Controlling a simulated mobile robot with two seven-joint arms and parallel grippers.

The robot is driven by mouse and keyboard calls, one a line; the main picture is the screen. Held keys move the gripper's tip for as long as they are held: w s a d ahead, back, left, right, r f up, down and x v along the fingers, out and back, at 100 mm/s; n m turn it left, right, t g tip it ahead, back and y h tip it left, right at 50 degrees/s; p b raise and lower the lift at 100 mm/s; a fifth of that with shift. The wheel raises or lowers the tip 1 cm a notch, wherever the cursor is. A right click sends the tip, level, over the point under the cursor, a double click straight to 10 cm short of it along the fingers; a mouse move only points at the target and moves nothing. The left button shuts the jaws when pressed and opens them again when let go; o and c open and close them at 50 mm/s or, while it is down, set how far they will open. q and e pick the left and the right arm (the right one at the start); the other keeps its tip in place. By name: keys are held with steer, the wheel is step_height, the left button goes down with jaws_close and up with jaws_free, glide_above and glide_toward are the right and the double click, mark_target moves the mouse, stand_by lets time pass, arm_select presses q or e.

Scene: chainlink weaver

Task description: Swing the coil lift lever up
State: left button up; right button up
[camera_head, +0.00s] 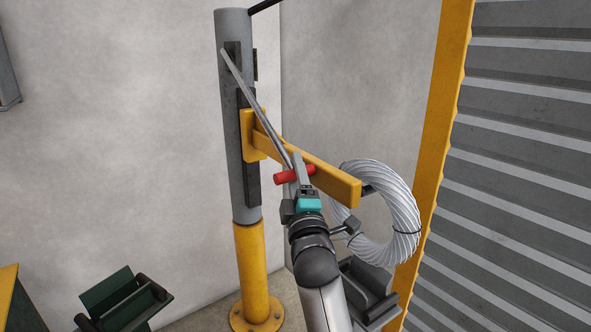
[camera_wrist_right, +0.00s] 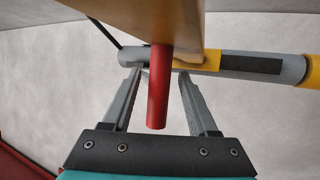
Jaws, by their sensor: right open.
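The coil lift lever (camera_head: 252,100) is a thin grey bar that slants from high on the grey pole (camera_head: 231,40) down to the right. A red handle (camera_head: 290,177) crosses its low end. My right gripper (camera_head: 298,170) is at this handle, with its jaws open. In the right wrist view, the red handle (camera_wrist_right: 158,90) lies between the two spread fingers (camera_wrist_right: 160,78), with space on both sides. A yellow arm (camera_head: 325,175) reaches right from the pole, and a pale wire coil (camera_head: 400,215) is beside its outer end. My left gripper is not in view.
The pole stands on a yellow base (camera_head: 251,265). A corrugated grey panel (camera_head: 525,150) with a yellow edge post (camera_head: 440,110) is at right. A dark green object (camera_head: 125,300) is low at left. Open space lies left of the pole, before the wall.

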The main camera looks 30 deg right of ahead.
jaws_close()
stand_by(0.4)
stand_by(1.0)
